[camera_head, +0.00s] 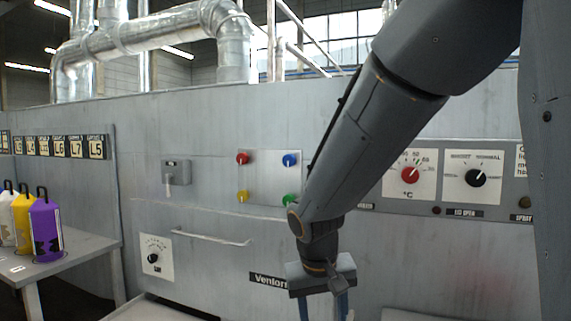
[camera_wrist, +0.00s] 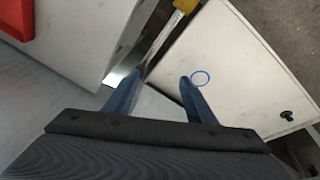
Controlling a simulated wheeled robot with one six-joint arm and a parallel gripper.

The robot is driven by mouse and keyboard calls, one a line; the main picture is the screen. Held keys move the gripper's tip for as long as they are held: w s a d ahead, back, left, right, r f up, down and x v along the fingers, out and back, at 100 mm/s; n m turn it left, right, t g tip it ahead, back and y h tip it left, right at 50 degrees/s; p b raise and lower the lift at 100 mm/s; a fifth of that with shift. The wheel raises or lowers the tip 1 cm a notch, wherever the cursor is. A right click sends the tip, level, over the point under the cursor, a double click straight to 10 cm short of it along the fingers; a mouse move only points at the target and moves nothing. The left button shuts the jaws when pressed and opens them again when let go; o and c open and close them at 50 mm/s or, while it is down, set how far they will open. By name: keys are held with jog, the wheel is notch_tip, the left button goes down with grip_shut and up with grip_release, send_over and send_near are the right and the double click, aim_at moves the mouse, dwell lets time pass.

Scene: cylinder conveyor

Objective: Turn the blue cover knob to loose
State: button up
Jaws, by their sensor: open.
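A blue knob (camera_head: 290,160) sits at the upper right of a small square panel on the grey machine wall. My gripper (camera_head: 337,306) hangs pointing down, below and to the right of the panel, apart from the blue knob. In the wrist view my gripper (camera_wrist: 160,82) has its two blue fingers spread, with nothing held between them. The blue knob does not show in the wrist view.
A handle bar (camera_head: 212,238) juts from the machine front below the panel. A dial panel with a red knob (camera_head: 410,175) and a black knob (camera_head: 477,178) is at right. A table (camera_head: 85,247) with purple and yellow containers stands at left. The wrist view shows a white surface with a blue ring (camera_wrist: 200,77).

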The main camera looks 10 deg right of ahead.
jog(key=w+r+m+t+h+b, duration=0.2)
jog(key=w+r+t, duration=0.1)
jog(key=w+r, duration=0.9)
jog(key=m+t+h+b, duration=0.2)
jog(key=m+t+h, duration=0.1)
jog(key=m+t, duration=0.25)
send_near(288, 159)
jog(key=x, duration=0.2)
jog(key=shift+t, duration=0.45)
jog(key=x, duration=0.3)
jog(key=p+x, duration=0.1)
jog(key=x, duration=0.3)
jog(key=shift+s+d+f, duration=0.15)
jog(key=shift+f, duration=0.1)
jog(key=shift+n, duration=0.25)
jog(key=c, duration=1)
